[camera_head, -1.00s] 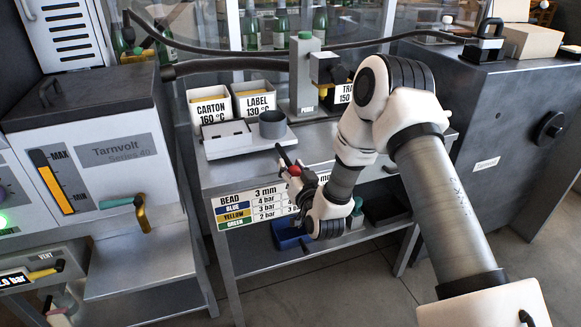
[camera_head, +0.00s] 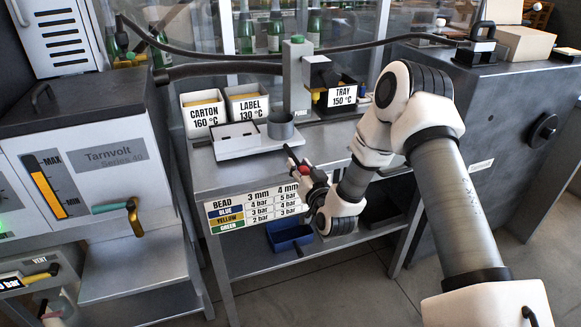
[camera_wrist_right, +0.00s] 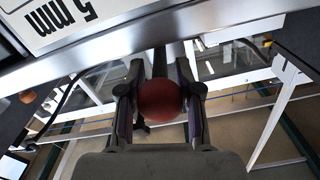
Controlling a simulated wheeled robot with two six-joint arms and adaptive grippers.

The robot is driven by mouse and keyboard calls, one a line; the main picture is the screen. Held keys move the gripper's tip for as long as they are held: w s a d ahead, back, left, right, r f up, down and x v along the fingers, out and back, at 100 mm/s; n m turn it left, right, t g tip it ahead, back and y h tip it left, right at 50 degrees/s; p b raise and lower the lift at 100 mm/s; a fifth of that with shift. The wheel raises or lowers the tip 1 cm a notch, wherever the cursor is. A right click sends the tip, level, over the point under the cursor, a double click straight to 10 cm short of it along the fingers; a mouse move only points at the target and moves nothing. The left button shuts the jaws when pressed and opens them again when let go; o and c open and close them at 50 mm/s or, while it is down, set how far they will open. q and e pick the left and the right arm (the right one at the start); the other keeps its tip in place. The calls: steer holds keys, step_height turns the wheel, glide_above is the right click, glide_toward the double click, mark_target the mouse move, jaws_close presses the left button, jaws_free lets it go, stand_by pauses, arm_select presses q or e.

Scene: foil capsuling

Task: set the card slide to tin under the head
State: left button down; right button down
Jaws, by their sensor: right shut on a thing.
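The card (camera_head: 258,208) on the bench's front edge reads BEAD, with 3 mm and 4 mm columns and rows BLUE, YELLOW and GREEN. My right gripper (camera_head: 293,162) is at the card's right end and covers part of it. In the right wrist view, the right gripper (camera_wrist_right: 158,110) is shut on a red ball-shaped knob (camera_wrist_right: 160,100), and "5 mm" shows upside down on the card (camera_wrist_right: 60,15). How the knob joins the slide is hidden. A grey round cup (camera_head: 281,126) stands at the right of a white block on the bench. My left gripper is not in view.
Bins marked CARTON (camera_head: 203,115), LABEL (camera_head: 245,105) and TRAY (camera_head: 342,96) stand behind on the bench (camera_head: 215,180), around a grey post (camera_head: 297,75). A blue bin (camera_head: 290,236) sits on the lower shelf. The Tarnvolt machine (camera_head: 95,165) stands at left.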

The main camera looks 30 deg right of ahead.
steer(key=d+p, duration=0.1)
steer(key=d, duration=0.2)
steer(key=s+d+p, duration=0.1)
steer(key=d, duration=0.2)
steer(key=s+d+p, duration=0.1)
steer(key=d, duration=0.2)
steer(key=shift+s+d, duration=0.2)
steer(key=shift+d, duration=0.2)
steer(key=shift+s+d+p, duration=0.15)
steer(key=shift+d+p, duration=0.2)
steer(key=shift+d, duration=0.25)
steer(key=c, duration=1.1)
jaws_free()
steer(key=shift+f, duration=0.1)
steer(key=shift+c, duration=0.2)
steer(key=v, duration=1.2)
